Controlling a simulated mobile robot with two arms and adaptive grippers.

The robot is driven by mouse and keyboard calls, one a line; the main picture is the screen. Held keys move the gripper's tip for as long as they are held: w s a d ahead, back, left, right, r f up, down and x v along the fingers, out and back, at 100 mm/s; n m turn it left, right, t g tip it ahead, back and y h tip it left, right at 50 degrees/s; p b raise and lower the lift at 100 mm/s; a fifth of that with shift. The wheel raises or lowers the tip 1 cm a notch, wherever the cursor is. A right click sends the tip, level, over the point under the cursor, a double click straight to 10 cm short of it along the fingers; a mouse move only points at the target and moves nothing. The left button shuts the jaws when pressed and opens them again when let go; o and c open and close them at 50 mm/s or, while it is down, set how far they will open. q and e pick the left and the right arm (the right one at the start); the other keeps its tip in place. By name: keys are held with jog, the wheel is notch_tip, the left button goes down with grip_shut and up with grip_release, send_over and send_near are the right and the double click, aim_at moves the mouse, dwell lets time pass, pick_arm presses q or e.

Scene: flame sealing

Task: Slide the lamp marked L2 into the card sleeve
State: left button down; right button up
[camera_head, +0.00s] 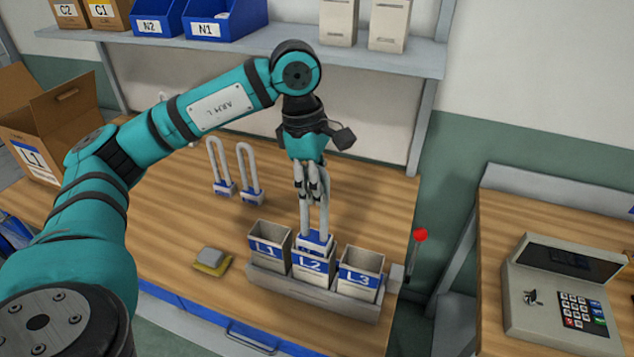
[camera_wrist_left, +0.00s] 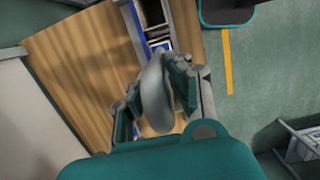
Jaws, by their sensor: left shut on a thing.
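My left gripper (camera_head: 312,193) points straight down and is shut on a white U-shaped lamp (camera_head: 314,222) with a blue-and-white base. The lamp is upright. Its base is at the mouth of the middle card sleeve marked L2 (camera_head: 312,266); I cannot tell how far inside it is. The marking on the lamp is too small to read. In the left wrist view the pale tube (camera_wrist_left: 154,85) is between the fingers (camera_wrist_left: 158,92) and hides part of the sleeves below. My right gripper is not in view.
Sleeves L1 (camera_head: 267,250) and L3 (camera_head: 358,276) stand open in the grey holder (camera_head: 310,294), close beside L2. Two white lamps (camera_head: 221,168) stand further back. A yellow-and-grey block (camera_head: 212,261) lies to the left. A red-knobbed lever (camera_head: 420,235) stands at the right edge.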

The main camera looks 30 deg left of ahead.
aim_at(317, 237)
pick_arm(q)
notch_tip(317, 237, down, 5)
jog(key=b, duration=0.3)
jog(key=shift+r, duration=0.2)
jog(key=shift+f+b, duration=4.05)
jog(key=shift+f, duration=0.35)
jog(key=c, duration=1.2)
grip_release()
jog(key=shift+s, duration=0.1)
jog(key=c, duration=0.3)
jog(key=shift+r, duration=0.1)
jog(key=shift+c, duration=0.2)
